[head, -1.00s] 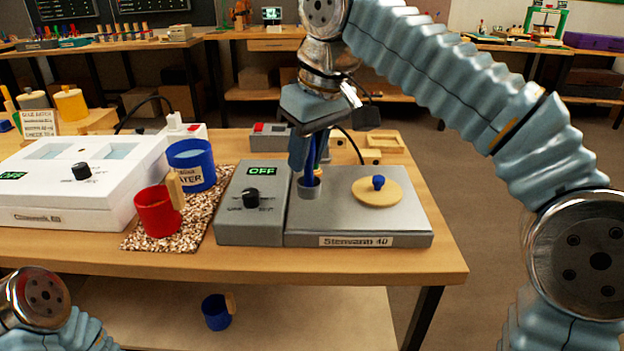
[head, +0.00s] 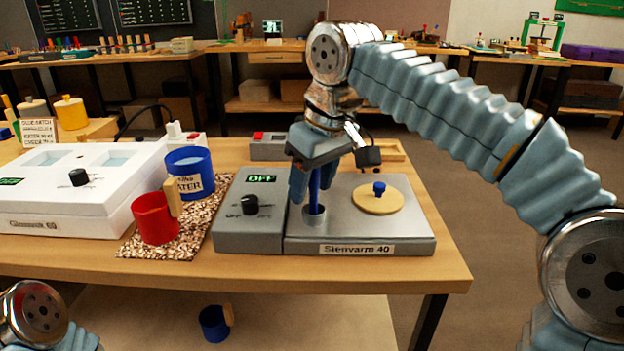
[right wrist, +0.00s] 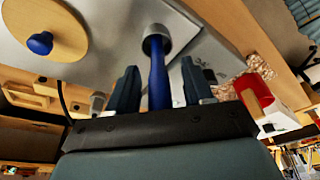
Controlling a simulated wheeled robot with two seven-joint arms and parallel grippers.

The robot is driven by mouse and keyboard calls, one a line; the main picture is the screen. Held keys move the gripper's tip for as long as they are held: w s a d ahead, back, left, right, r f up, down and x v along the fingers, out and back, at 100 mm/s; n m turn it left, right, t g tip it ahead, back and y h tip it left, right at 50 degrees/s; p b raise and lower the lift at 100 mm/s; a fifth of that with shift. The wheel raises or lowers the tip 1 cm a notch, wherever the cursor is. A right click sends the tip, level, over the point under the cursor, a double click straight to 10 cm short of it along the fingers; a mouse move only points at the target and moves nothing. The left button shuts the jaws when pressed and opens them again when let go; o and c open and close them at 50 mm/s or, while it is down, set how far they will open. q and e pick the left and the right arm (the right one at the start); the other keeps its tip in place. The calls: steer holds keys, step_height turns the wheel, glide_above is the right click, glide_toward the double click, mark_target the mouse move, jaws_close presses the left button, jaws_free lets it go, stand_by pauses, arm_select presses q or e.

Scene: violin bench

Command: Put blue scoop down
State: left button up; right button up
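The blue scoop (head: 314,188) stands upright with its lower end in a small grey cup-like holder (head: 314,217) on the grey Stenvarm 40 unit (head: 400,240). My right gripper (head: 313,188) is above the holder, with a finger on each side of the scoop's handle. In the right wrist view the blue handle (right wrist: 158,82) runs between the two dark fingers, with a gap on each side, so the gripper (right wrist: 160,85) is open. The scoop's bowl is hidden inside the holder. My left gripper is not in view; only part of my left arm shows at lower left.
A wooden lid with a blue knob (head: 378,199) lies right of the holder. A control box reading OFF (head: 250,215) is to its left. A red mug (head: 154,220) and blue mug (head: 190,165) stand on a speckled mat. Another blue mug (head: 214,324) is on the lower shelf.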

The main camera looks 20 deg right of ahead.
steer(key=p+v, duration=0.3)
steer(key=v, duration=0.9)
steer(key=shift+r, duration=0.15)
stand_by(1.4)
